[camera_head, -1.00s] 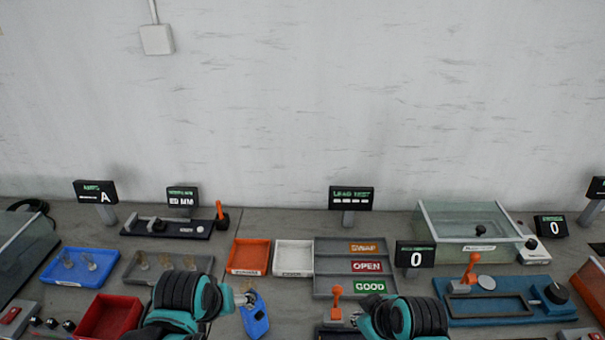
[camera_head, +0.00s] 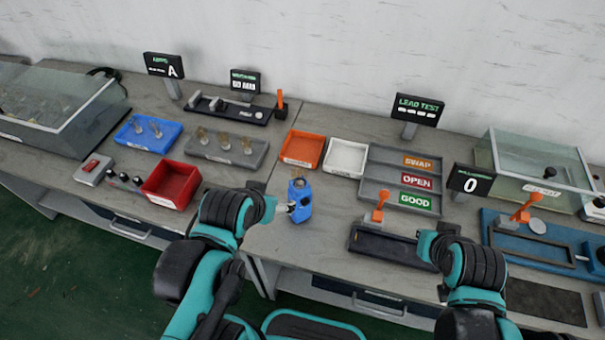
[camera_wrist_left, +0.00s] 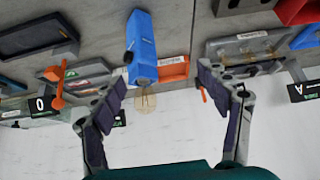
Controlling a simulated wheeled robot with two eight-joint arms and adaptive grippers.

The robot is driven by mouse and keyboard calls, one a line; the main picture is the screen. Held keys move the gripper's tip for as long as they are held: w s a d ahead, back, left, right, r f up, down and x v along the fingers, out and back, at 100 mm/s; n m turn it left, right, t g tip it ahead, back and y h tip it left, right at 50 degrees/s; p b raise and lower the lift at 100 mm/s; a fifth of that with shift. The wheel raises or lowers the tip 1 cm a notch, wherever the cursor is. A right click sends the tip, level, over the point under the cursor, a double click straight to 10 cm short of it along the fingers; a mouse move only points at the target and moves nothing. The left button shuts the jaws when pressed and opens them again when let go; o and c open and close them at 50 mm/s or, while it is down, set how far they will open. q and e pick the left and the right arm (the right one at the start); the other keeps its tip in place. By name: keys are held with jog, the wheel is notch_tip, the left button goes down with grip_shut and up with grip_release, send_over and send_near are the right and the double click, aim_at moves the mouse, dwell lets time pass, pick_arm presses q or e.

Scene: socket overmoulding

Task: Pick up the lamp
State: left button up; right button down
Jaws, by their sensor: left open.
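A clear lamp with a round bulb (camera_wrist_left: 145,103) sits at the end of a blue holder (camera_wrist_left: 143,48) in the left wrist view. In the head view the same blue holder (camera_head: 299,203) stands on the bench with the lamp (camera_head: 297,181) at its far end. My left gripper (camera_wrist_left: 160,78) is open, its two dark-padded fingers spread on either side of the lamp, apart from it and empty.
More lamps stand in a blue tray (camera_head: 126,137) and a grey tray (camera_head: 198,154) at left.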

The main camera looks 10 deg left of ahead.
dwell(0.4)
pick_arm(q)
jog(key=c, duration=0.3)
notch_tip(320, 180, up, 7)
jog(key=m+g+p, duration=0.7)
jog(key=m+p, duration=0.2)
jog(key=m, duration=0.2)
send_over(300, 169)
jog(key=shift+a+f, duration=0.2)
jog(key=shift+a, duration=0.1)
jog(key=shift+w+d+f+m, duration=0.15)
jog(key=shift+w+f+m, duration=0.15)
jog(key=shift+w, duration=0.05)
jog(key=f+b, duration=0.1)
jog(key=f, duration=0.4)
jog(key=f+b, duration=0.1)
jog(key=f, duration=0.1)
jog(key=shift+s+d+f+b, duration=0.15)
jog(key=shift+s+f+b, duration=0.15)
jog(key=shift+f, duration=0.05)
jog(key=c, duration=1.2)
jog(key=shift+r, duration=0.1)
